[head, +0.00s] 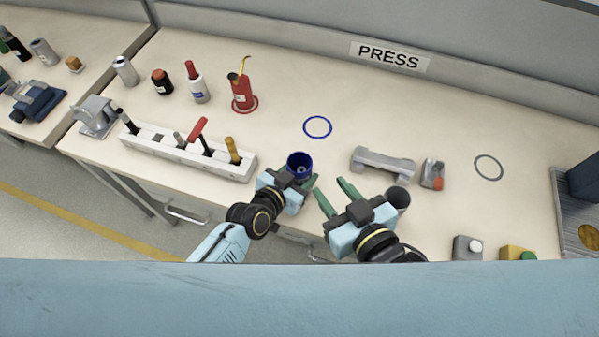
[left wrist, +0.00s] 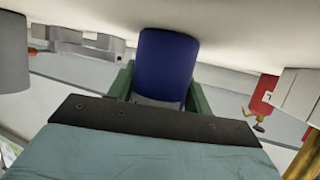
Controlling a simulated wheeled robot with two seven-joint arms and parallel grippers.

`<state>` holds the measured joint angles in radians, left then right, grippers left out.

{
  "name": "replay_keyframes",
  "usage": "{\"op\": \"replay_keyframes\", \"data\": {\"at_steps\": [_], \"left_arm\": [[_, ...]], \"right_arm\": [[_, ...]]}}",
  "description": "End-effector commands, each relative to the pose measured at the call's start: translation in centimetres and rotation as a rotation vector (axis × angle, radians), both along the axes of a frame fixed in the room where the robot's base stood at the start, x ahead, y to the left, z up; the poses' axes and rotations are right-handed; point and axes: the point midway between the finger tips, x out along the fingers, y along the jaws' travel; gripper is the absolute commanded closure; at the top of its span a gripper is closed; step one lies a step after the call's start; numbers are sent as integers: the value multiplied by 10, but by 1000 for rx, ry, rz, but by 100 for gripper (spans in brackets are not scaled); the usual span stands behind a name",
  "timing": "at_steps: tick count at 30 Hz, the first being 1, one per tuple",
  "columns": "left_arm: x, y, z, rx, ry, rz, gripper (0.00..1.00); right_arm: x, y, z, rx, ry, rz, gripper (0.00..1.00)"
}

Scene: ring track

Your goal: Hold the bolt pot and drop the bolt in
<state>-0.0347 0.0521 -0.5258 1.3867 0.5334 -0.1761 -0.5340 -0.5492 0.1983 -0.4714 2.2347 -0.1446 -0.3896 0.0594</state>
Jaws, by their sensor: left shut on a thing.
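The blue bolt pot (head: 299,160) is upright near the front edge of the bench, with its open mouth facing up. A small greyish shape shows inside it, but I cannot tell if it is the bolt. My left gripper (head: 291,180) is shut on the pot. In the left wrist view the blue pot (left wrist: 166,65) sits between the green fingers. My right gripper (head: 330,186) is just right of the pot, its green fingers spread apart with nothing visible between them. No bolt is clearly seen elsewhere.
A blue ring mark (head: 318,138) lies behind the pot on clear bench. A grey bracket (head: 383,167) and a grey cylinder (head: 398,198) are close to my right gripper. A white tool rack (head: 185,154) stands left, with a red oil can (head: 243,95) behind.

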Motion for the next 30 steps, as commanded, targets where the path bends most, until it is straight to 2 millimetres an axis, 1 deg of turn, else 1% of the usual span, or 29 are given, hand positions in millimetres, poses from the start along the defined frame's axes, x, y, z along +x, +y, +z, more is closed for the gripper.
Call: {"op": "replay_keyframes", "data": {"at_steps": [4, 5, 9, 10, 18, 22, 26, 30], "left_arm": [[0, 0, 0, 0, 0, 0, 72], [0, 0, 0, 0, 0, 0, 46], [0, 0, 0, 0, 0, 0, 28], [0, 0, 0, 0, 0, 0, 25], [0, 0, 0, 0, 0, 0, 25], [-5, 4, 2, -1, 1, 0, 25], [-17, 12, 8, 0, 0, 1, 25], [-36, 26, 17, 1, 1, 0, 25]], "right_arm": [[0, 0, 0, 0, 0, 0, 64], [0, 0, 0, 0, 0, 0, 64], [0, 0, 0, 0, 0, 0, 64], [0, 0, 0, 0, 0, 0, 64], [0, 0, 0, 0, 0, 0, 64], [0, 0, 0, 0, 0, 0, 64], [0, 0, 0, 0, 0, 0, 64], [0, 0, 0, 0, 0, 0, 64]]}}
